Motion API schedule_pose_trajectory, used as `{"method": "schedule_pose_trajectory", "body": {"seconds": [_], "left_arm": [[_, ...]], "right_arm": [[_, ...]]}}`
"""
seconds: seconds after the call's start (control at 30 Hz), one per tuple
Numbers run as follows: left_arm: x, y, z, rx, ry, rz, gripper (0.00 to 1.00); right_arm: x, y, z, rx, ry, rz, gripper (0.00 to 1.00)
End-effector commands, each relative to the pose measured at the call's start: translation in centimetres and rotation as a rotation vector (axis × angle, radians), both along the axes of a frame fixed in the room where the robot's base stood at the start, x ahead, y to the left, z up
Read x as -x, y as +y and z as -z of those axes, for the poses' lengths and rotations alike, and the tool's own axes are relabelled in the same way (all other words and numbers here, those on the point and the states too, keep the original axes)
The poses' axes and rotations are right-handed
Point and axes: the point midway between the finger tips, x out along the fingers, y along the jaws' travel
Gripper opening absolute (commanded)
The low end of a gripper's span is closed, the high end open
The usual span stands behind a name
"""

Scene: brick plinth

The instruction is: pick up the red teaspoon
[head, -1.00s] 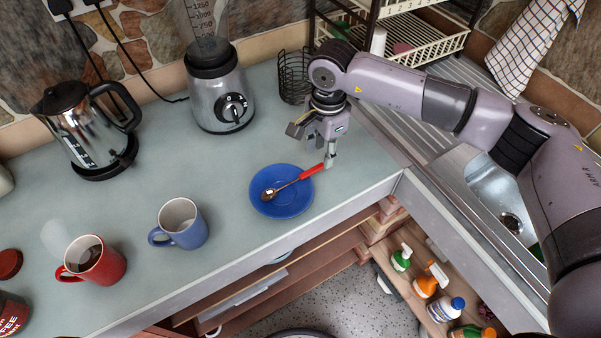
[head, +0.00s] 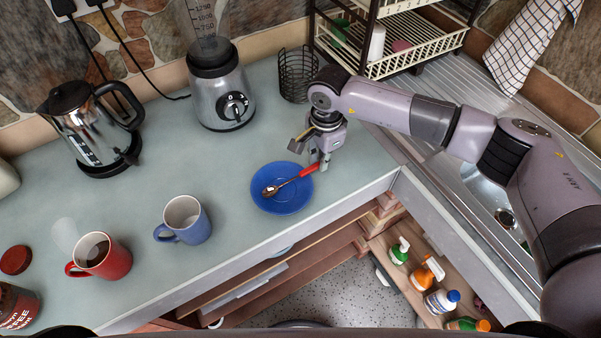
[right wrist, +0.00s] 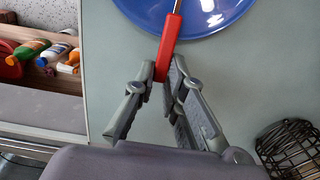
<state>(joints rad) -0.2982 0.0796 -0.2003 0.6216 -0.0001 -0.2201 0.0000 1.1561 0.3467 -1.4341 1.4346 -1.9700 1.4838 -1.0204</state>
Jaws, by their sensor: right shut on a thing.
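The red teaspoon (head: 306,171) has a red handle and a metal bowl. Its bowl end lies over the blue saucer (head: 288,206) in the head view, and its handle reaches past the saucer's right rim. My right gripper (head: 321,164) is at the end of the handle. In the right wrist view its fingers (right wrist: 166,76) are closed on the red handle (right wrist: 168,42), with the saucer (right wrist: 210,20) just beyond. I cannot tell whether the spoon is clear of the saucer. My left gripper does not show.
A blue mug (head: 184,222) and a red mug (head: 104,262) stand left of the saucer. A blender (head: 222,95), a kettle (head: 90,125) and a black wire basket (head: 297,75) stand behind. The counter's front edge is close, with an open drawer of bottles (head: 428,275) below.

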Motion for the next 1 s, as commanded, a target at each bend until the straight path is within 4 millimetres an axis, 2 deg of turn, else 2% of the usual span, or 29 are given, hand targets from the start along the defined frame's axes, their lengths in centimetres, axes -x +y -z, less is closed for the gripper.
{"method": "schedule_pose_trajectory", "body": {"seconds": [0.1, 0.43, 0.63, 0.77, 1.0], "left_arm": [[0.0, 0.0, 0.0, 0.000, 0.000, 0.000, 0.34], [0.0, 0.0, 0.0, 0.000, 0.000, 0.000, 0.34], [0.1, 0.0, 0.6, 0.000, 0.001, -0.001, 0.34], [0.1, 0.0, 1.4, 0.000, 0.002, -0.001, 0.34], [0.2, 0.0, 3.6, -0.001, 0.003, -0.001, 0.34]], "right_arm": [[0.0, 0.0, 0.0, 0.000, 0.000, 0.000, 0.00], [0.0, 0.0, -0.1, -0.001, -0.001, 0.000, 0.00], [-0.1, 0.0, -1.3, -0.002, -0.003, 0.000, 0.00], [-0.2, 0.0, -3.4, -0.001, -0.006, 0.000, 0.00], [-0.2, 0.0, -9.9, -0.001, -0.008, 0.000, 0.00]]}}
